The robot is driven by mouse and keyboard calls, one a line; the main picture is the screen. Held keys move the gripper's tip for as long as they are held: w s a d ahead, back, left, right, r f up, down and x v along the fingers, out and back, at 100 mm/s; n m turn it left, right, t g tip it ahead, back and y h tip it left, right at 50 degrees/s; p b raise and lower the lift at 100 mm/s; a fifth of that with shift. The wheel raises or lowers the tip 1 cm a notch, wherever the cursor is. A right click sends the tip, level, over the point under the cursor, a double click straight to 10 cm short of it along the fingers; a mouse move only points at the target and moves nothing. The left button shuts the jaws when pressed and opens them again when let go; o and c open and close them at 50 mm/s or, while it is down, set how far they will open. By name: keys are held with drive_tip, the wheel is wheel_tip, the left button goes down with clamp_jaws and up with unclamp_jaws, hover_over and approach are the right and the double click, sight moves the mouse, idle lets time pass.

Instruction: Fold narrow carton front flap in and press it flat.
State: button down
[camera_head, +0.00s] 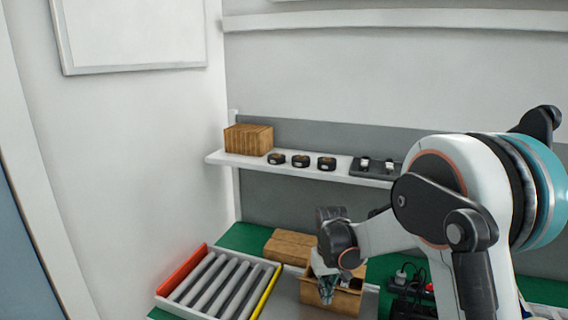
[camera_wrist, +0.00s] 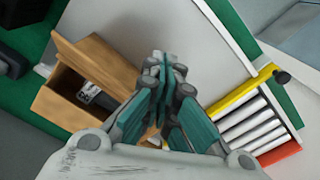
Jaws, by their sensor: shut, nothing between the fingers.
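The open brown carton (camera_head: 345,298) stands on the work surface in the head view, partly hidden by my gripper (camera_head: 326,291). The wrist view shows the carton (camera_wrist: 57,107) at left, its dark inside holding a small grey-and-white item (camera_wrist: 90,94). A long brown flap (camera_wrist: 105,66) stands out along the carton's upper side in that view and is not folded in. My gripper (camera_wrist: 165,72) is shut and empty, fingertips beside the end of this flap. I cannot tell whether they touch it. The fingers hide part of the carton.
A tray of grey rollers (camera_head: 218,283) with red and yellow edges stands left of the carton. A closed brown box (camera_head: 290,246) lies behind it. Black items with a red part (camera_head: 411,283) stand to the right. A shelf (camera_head: 216,158) above holds a box and black rings.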

drive_tip(key=shift+f, duration=0.1)
drive_tip(key=shift+f+b, duration=2)
drive_tip(key=shift+f, duration=0.65)
wheel_tip(320, 180, up, 8)
drive_tip(key=p, duration=0.4)
drive_tip(key=shift+p, duration=0.4)
drive_tip(key=s+d+r+m+t, duration=0.1)
drive_tip(key=s+d+r+t, duration=0.3)
drive_tip(key=s+r, duration=1)
drive_tip(key=s+d+r+t, duration=0.1)
drive_tip(key=s+d, duration=0.1)
drive_tip(key=s, duration=0.5)
drive_tip(key=s+d+r+m+t, duration=0.1)
drive_tip(key=s+d+t, duration=0.1)
drive_tip(key=s, duration=0.5)
